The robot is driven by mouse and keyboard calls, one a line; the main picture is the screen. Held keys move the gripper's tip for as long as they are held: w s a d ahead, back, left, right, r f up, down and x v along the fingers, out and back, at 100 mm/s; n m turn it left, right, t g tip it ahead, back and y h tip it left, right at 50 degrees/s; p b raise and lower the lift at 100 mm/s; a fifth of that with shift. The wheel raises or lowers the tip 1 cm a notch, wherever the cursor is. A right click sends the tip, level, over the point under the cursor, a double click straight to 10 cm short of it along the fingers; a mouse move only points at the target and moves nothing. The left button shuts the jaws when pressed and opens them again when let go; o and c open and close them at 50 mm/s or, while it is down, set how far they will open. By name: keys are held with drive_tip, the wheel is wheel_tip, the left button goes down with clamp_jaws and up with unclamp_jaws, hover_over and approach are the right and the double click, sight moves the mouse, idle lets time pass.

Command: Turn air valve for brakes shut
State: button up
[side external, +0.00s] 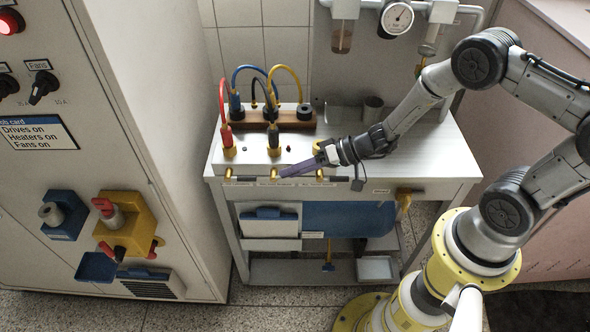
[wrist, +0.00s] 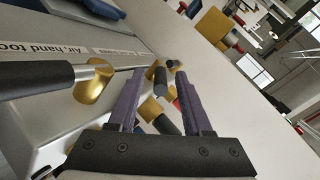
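Three brass valves with dark handles line the bench's front edge: a left valve (side external: 228,172), a middle valve (side external: 273,173) and a right valve (side external: 320,173). In the side view their labels are too small to read, so I cannot tell which is for brakes. In the wrist view the nearest brass valve (wrist: 93,81), its black handle (wrist: 40,78) pointing left, is beside a label reading "Air, hand tools". My gripper (side external: 284,172) is near the middle valve. In the wrist view my gripper (wrist: 160,78) is open, with dark handles and brass parts visible between and beyond its fingers; contact is unclear.
Red, blue and yellow hoses (side external: 284,70) rise from fittings on the bench top (side external: 400,150) behind the valves. A pressure gauge (side external: 397,18) hangs on the back panel. A control cabinet (side external: 175,130) stands at left. The bench's right part is mostly clear.

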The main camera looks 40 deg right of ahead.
drive_tip(key=v, duration=1.3)
drive_tip(key=shift+s+d+r, duration=0.25)
